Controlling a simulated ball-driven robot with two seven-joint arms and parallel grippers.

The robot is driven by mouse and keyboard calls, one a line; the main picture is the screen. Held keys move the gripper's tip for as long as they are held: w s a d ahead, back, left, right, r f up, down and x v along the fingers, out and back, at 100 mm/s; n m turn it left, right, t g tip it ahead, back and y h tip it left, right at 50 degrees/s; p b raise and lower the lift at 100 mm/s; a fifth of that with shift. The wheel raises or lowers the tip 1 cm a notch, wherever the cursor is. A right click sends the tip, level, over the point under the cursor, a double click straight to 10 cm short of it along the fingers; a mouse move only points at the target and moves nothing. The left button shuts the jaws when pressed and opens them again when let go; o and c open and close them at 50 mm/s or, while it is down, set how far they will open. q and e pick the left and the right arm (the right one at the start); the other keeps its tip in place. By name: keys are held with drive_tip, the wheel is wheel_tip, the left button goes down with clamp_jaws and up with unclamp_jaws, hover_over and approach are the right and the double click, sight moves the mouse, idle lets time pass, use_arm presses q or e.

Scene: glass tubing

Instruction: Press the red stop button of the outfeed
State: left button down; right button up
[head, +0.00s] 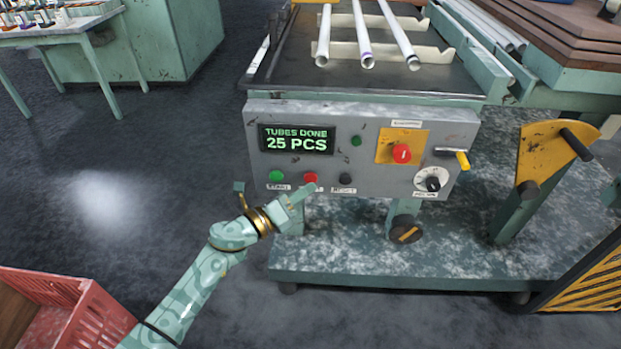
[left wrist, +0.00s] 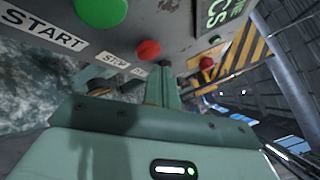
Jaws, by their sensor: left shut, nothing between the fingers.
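The red stop button (head: 310,178) is a small round button on the grey control panel (head: 350,184), between the green start button (head: 276,176) and a black button (head: 345,180). My left gripper (head: 312,188) is shut and empty, its tip just below and in front of the red button. In the left wrist view the red button (left wrist: 149,50) stands near my shut fingertips (left wrist: 165,66), beside the STOP label (left wrist: 114,59). I cannot tell whether the tip touches it. The right gripper is not in view.
The panel also carries a display (head: 296,140) reading "TUBES DONE 25 PCS", a red rotary switch (head: 402,153) on a yellow plate, and a dial (head: 432,183). Glass tubes (head: 364,40) lie above the panel. A red crate (head: 85,315) stands lower left.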

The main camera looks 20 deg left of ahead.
use_arm(q)
drive_tip(key=s, duration=0.2)
drive_tip(key=s+d+p, duration=0.1)
drive_tip(key=s, duration=0.2)
drive_tip(key=shift+d, duration=0.2)
drive_tip(key=shift+w, duration=0.1)
idle(0.5)
